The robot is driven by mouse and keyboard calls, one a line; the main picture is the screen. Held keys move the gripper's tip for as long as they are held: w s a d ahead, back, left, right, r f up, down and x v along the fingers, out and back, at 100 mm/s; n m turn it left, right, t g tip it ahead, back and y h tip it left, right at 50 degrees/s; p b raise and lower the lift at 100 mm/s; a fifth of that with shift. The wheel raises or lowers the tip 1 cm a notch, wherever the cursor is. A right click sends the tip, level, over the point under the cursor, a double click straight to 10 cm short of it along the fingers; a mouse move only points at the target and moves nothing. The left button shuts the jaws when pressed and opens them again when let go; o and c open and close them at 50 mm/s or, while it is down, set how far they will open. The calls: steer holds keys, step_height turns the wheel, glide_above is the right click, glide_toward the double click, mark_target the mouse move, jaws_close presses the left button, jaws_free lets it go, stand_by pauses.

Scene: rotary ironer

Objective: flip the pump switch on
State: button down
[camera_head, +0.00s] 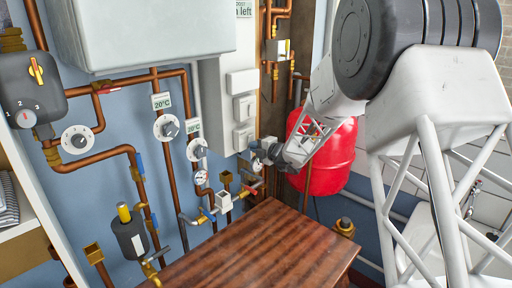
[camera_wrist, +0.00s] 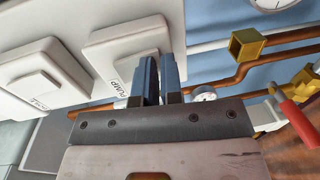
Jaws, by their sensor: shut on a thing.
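The pump switch (camera_wrist: 122,47) is a white square plate with a raised rocker, marked PUMP, in the wrist view. In the head view it appears to be the lowest switch (camera_head: 243,137) on the white wall panel. My gripper (camera_wrist: 158,80) has its two blue-grey fingers close together, with their tips at the rocker's edge. They appear shut on the rocker, but the contact is partly hidden by the fingers. In the head view my gripper (camera_head: 264,155) is at the panel's lower right corner. Whether the rocker is on or off cannot be told.
Another labelled switch (camera_wrist: 40,78) sits beside the pump switch. Copper pipes (camera_head: 172,90) and a red-handled valve (camera_wrist: 296,118) are close by. A red tank (camera_head: 325,160) stands behind my arm. A wooden table (camera_head: 255,250) lies below, its top clear.

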steer(key=shift+w+a, duration=0.25)
steer(key=shift+a, duration=0.1)
steer(key=s+d+f, duration=0.2)
steer(key=s+d, duration=0.8)
steer(key=shift+s+d+f, duration=0.15)
steer(key=shift+d, duration=0.1)
